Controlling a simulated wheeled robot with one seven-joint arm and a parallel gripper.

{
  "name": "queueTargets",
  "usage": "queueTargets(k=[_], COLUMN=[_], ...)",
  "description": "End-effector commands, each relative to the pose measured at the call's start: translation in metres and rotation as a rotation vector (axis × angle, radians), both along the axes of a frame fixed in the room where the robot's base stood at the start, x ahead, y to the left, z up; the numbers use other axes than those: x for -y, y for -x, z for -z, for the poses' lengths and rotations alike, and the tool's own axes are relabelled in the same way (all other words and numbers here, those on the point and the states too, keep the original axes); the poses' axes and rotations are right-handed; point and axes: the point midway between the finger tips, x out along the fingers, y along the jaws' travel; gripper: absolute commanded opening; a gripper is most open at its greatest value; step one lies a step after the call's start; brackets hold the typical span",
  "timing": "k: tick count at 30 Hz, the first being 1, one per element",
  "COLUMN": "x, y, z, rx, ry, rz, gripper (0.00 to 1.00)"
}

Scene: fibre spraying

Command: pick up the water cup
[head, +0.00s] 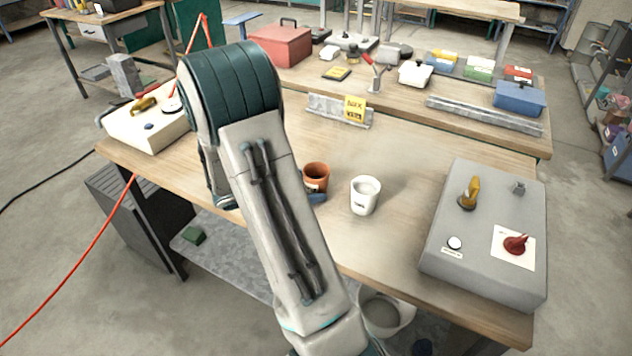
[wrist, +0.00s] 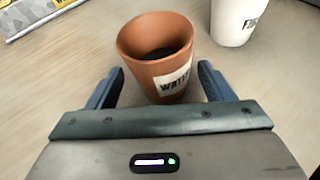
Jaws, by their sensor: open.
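The water cup is a terracotta cup with a white label and dark contents. It stands upright on the wooden table, right of my arm in the head view (head: 316,176), and fills the upper middle of the wrist view (wrist: 152,45). My gripper (wrist: 161,88) is open, with one blue finger on each side of the cup's lower part. I cannot tell whether either finger touches it. In the head view my arm hides most of the gripper; a blue finger shows beside the cup's base.
A white cup (head: 365,196) stands close to the right of the water cup, also in the wrist view (wrist: 236,20). A grey control box (head: 470,255) is on the table's right, a cream box (head: 140,128) on its left. A metal rail with a yellow sign (head: 354,108) lies behind.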

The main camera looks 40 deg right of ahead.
Motion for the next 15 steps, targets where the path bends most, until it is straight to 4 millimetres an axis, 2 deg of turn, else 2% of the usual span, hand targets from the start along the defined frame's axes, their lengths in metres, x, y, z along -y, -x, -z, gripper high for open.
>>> queueTargets(k=[3,6,14,15], x=[0.018,0.025,0.028,0.028], y=[0.004,0.005,0.005,0.005], z=[0.005,0.009,0.01,0.01], rx=[-0.002,-0.002,0.001,0.001], ry=[0.0,0.0,0.0,0.0], rz=[0.002,0.001,0.0,0.0], gripper=[0.75,0.75,0.75,0.66])
